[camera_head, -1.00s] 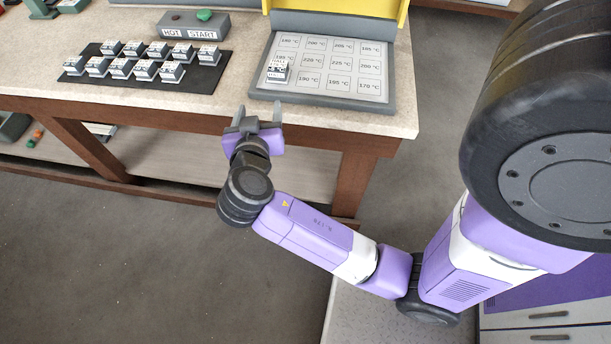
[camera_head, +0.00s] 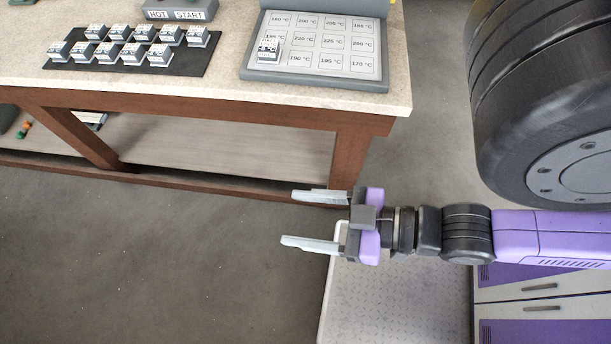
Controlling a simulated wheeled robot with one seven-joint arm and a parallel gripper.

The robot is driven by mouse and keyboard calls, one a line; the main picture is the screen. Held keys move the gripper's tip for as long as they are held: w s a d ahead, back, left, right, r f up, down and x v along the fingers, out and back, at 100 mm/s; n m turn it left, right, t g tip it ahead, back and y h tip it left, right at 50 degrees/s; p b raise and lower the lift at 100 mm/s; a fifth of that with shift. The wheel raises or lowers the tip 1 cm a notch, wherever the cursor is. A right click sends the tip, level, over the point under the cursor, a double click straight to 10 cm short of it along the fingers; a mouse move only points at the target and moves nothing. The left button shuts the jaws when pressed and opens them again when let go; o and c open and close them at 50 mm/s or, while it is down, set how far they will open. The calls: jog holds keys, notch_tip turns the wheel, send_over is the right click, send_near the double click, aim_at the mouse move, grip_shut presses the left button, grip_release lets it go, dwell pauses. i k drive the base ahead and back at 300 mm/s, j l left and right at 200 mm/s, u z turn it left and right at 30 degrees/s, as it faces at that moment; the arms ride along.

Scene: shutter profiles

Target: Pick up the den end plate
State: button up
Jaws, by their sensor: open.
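Several small grey end plates with white labels stand in two rows on a black mat (camera_head: 190,62) at the upper left. Their labels are too small to read, so I cannot tell which is the den end plate; one of them is the plate at the right end of the back row (camera_head: 198,38). Another labelled plate (camera_head: 268,50) stands on the grey temperature board (camera_head: 315,78), at its left side. My gripper (camera_head: 289,218) is open and empty, fingers pointing left. It is out in front of the bench, well away from all the plates.
The bench (camera_head: 225,92) has a pale top and brown wooden frame, with a lower shelf (camera_head: 220,150). A grey box marked HOT and START (camera_head: 180,12) stands behind the mat. The floor left of my gripper is clear.

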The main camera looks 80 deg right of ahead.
aim_at(106, 52)
jog(key=k+z, duration=0.3)
jog(key=k+l+z, duration=0.15)
jog(key=k+z, duration=0.2)
jog(key=i+j+z, duration=0.1)
jog(key=z, duration=0.3)
jog(key=j+z, duration=0.15)
jog(key=z, duration=0.2)
jog(key=i+j+z, duration=0.15)
jog(key=z, duration=0.25)
jog(key=j+z, duration=0.2)
jog(key=z, duration=0.15)
jog(key=i+j+z, duration=0.15)
jog(key=j, duration=1.2)
jog(key=j+z, duration=0.15)
jog(key=j, duration=1.15)
jog(key=j+u, duration=0.25)
jog(key=j, duration=0.45)
